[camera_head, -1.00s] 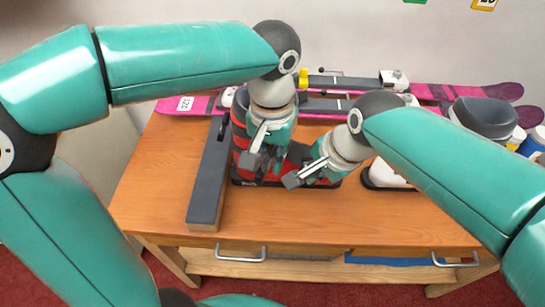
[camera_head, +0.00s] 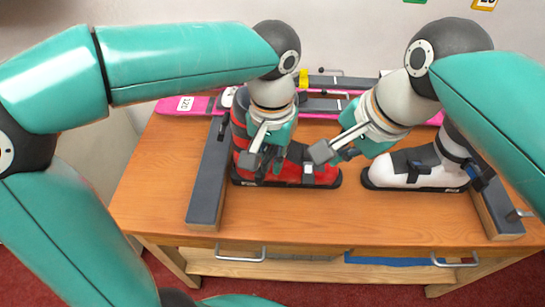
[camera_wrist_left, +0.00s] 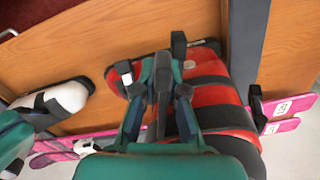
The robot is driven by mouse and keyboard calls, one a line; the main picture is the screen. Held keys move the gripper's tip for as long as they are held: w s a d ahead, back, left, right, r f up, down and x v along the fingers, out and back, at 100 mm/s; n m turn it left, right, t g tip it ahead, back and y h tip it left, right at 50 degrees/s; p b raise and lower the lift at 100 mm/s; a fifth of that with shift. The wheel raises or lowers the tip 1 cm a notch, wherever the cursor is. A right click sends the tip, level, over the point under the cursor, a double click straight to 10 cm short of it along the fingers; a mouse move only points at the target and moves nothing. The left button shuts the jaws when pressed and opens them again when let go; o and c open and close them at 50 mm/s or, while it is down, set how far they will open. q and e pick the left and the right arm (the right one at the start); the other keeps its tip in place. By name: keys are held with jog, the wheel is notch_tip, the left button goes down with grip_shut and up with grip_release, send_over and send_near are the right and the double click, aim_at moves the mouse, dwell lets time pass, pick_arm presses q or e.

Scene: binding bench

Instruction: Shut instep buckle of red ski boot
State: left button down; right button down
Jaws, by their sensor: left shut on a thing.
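The red ski boot (camera_head: 255,183) stands on the bench with its toe to the right. It also shows in the left wrist view (camera_wrist_left: 210,96). Its instep buckle (camera_head: 308,169) is a pale piece on a dark strap near the toe side; it also shows in the left wrist view (camera_wrist_left: 125,76). I cannot tell if the buckle is shut. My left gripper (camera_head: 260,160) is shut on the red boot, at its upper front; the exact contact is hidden.
A white boot (camera_head: 410,180) stands to the right on the bench (camera_head: 300,218). Dark rails (camera_head: 207,180) lie at the left and right. Pink skis (camera_head: 185,105) lie behind. The bench front is clear.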

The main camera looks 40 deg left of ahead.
jog(key=shift+s+d+r, duration=0.1)
jog(key=shift+d+r, duration=0.05)
jog(key=shift+r, duration=0.25)
pick_arm(q)
jog(key=c, duration=1.2)
grip_release()
jog(key=shift+o, duration=0.2)
jog(key=shift+r, duration=0.15)
